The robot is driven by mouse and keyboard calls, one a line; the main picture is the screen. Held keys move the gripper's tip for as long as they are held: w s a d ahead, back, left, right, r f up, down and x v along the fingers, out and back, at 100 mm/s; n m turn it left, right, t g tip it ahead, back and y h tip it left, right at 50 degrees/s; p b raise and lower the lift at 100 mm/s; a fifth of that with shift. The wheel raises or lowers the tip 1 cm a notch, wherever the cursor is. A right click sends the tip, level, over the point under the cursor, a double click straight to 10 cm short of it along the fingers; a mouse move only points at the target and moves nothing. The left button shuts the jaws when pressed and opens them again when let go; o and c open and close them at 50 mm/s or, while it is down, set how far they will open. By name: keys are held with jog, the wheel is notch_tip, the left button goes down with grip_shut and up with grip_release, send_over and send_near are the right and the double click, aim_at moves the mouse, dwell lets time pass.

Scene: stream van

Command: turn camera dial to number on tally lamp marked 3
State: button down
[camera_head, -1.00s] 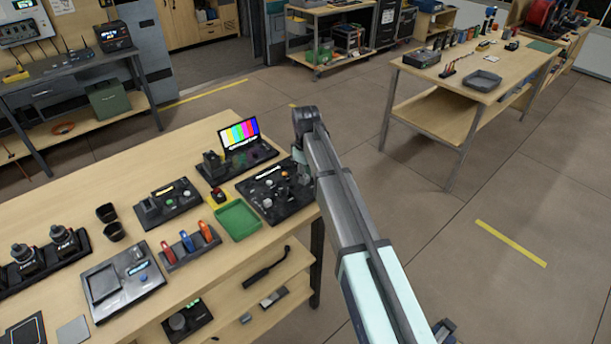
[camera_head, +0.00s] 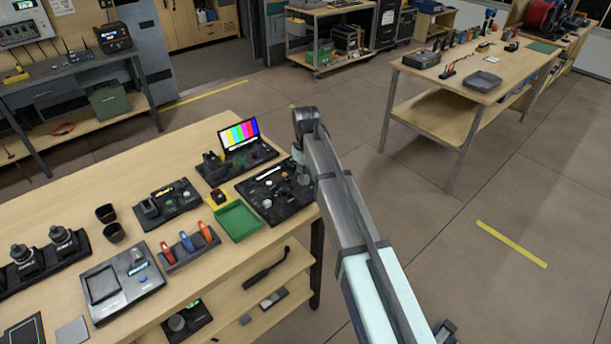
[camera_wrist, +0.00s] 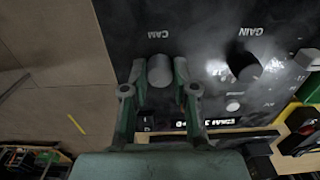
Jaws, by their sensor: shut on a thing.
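The black camera control panel (camera_head: 258,197) lies at the right end of the near bench, partly hidden by my arm. In the wrist view, the grey dial under the upside-down label CAM (camera_wrist: 160,70) is between the two fingers of my gripper (camera_wrist: 159,78). My gripper is shut on this dial, one finger at each side. Its number marks are not readable. A small lit display (camera_wrist: 215,123) on the panel shows upside-down text too small to read. I cannot make out a tally lamp marked 3 in either view.
A larger GAIN knob (camera_wrist: 244,66) stands beside the CAM dial. Open floor lies to the right.

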aim_at(306, 176)
jog(key=c, duration=0.9)
grip_release()
notch_tip(306, 176, up, 12)
